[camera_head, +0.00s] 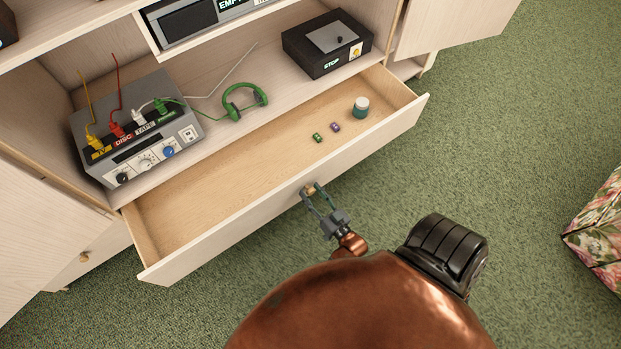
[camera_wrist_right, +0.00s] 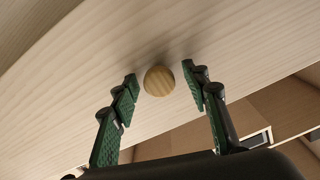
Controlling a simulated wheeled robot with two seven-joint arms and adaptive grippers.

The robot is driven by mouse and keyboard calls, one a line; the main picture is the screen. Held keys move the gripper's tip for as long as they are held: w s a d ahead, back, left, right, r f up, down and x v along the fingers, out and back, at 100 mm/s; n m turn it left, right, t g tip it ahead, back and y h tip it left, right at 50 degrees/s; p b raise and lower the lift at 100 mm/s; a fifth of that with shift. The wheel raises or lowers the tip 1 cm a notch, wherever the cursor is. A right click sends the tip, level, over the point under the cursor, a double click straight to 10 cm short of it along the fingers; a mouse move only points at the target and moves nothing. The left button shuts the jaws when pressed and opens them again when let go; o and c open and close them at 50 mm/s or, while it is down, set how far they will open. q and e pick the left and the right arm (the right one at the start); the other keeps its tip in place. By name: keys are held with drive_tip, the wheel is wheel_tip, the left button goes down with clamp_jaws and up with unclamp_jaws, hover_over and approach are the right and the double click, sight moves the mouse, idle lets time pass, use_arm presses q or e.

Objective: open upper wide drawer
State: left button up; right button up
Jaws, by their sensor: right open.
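The wide drawer (camera_head: 215,239) of the light wood cabinet is pulled out, its inside showing in the head view. Its front panel also fills much of the right wrist view (camera_wrist_right: 60,90). A round wooden knob (camera_wrist_right: 159,81) sits on that front. My right gripper (camera_head: 313,189) is at the knob, with its fingers on either side. In the right wrist view the gripper (camera_wrist_right: 161,85) is open, with gaps between the knob and both fingers. My left gripper is in neither view.
The drawer holds a teal jar (camera_head: 361,108), a green die (camera_head: 318,138) and a purple die (camera_head: 335,127). Above it stand a grey switch box (camera_head: 150,120) with cables, green headphones (camera_head: 243,100) and a black box (camera_head: 327,45). Green carpet (camera_head: 500,150) lies clear at right; a floral-covered piece (camera_head: 600,225) stands there.

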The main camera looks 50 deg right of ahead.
drive_tip(key=v, duration=1.1)
drive_tip(key=shift+a, duration=0.15)
drive_tip(key=a+f+n+g+y, duration=0.2)
drive_tip(key=a+f+g+y, duration=0.15)
drive_tip(key=f, duration=0.55)
drive_tip(key=s+a+f+n+g+y, duration=0.1)
drive_tip(key=s+a+f+n+g, duration=0.15)
drive_tip(key=s+f+g, duration=0.9)
use_arm(q)
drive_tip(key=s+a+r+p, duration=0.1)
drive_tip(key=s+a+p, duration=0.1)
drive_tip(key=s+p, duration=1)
drive_tip(key=p, duration=0.5)
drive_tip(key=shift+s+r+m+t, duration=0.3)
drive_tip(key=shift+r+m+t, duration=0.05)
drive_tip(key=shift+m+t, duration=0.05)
use_arm(e)
drive_tip(key=s+d+n+g, duration=0.1)
drive_tip(key=s+d, duration=0.1)
drive_tip(key=s, duration=1)
drive_tip(key=s+d+n+g, duration=0.1)
drive_tip(key=s+d, duration=0.1)
drive_tip(key=s, duration=1)
drive_tip(key=shift+s+d+r+h, duration=0.25)
drive_tip(key=shift+d+r+h, duration=0.1)
drive_tip(key=shift+r, duration=0.1)
